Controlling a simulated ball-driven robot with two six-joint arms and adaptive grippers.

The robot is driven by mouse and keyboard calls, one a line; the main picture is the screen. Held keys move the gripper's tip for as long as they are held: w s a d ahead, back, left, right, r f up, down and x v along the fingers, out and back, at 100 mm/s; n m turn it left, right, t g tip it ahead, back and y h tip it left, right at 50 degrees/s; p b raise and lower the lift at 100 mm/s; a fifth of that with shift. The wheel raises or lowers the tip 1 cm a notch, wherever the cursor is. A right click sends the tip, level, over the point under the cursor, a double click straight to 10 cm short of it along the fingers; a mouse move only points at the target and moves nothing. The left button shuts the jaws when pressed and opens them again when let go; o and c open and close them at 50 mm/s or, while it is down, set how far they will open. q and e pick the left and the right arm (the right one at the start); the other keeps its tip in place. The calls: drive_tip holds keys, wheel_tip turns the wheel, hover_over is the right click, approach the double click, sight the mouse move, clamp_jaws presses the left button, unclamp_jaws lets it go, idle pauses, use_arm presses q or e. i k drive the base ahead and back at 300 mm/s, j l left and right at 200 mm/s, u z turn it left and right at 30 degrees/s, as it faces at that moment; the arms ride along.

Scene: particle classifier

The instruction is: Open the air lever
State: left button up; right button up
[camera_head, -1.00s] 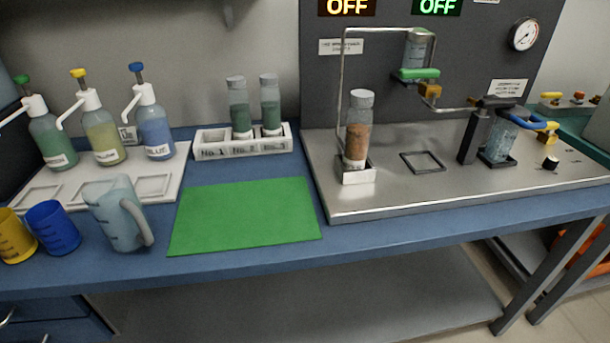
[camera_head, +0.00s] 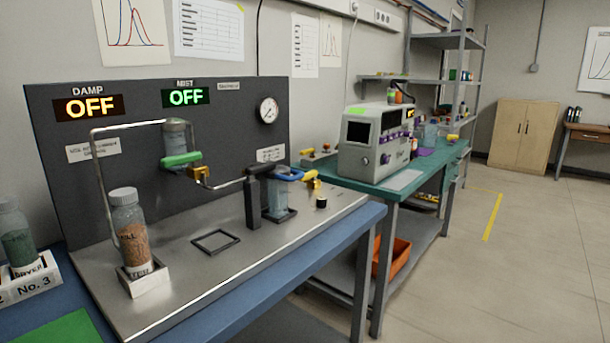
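No part is clearly marked as the air lever. A yellow handle (camera_head: 312,180) sticks out at the right end of the particle classifier's steel base (camera_head: 180,271), behind a black knob (camera_head: 321,202). A blue clamp-like part (camera_head: 287,173) sits over a clear vessel (camera_head: 278,200) beside a dark post. A brass valve (camera_head: 198,173) sits on the pipe below a green collar (camera_head: 181,160). Small coloured handles (camera_head: 308,152) show on the neighbouring bench. I cannot tell which of these is the air lever. Neither gripper is in view.
A filled bottle (camera_head: 132,235) stands in a holder at the front left. A green bench (camera_head: 420,168) holds a grey instrument (camera_head: 372,142). Open floor (camera_head: 500,250) lies at right.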

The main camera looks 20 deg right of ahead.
sight(313, 174)
drive_tip(key=i+l+u, duration=0.2)
drive_tip(key=l, duration=0.15)
drive_tip(key=i+l+u, duration=0.2)
drive_tip(key=l, duration=0.2)
drive_tip(key=i+l+u, duration=0.2)
drive_tip(key=l, duration=0.2)
drive_tip(key=l+u, duration=0.2)
drive_tip(key=l, duration=0.2)
drive_tip(key=i+l+u, duration=0.2)
drive_tip(key=l, duration=0.25)
drive_tip(key=k, duration=0.1)
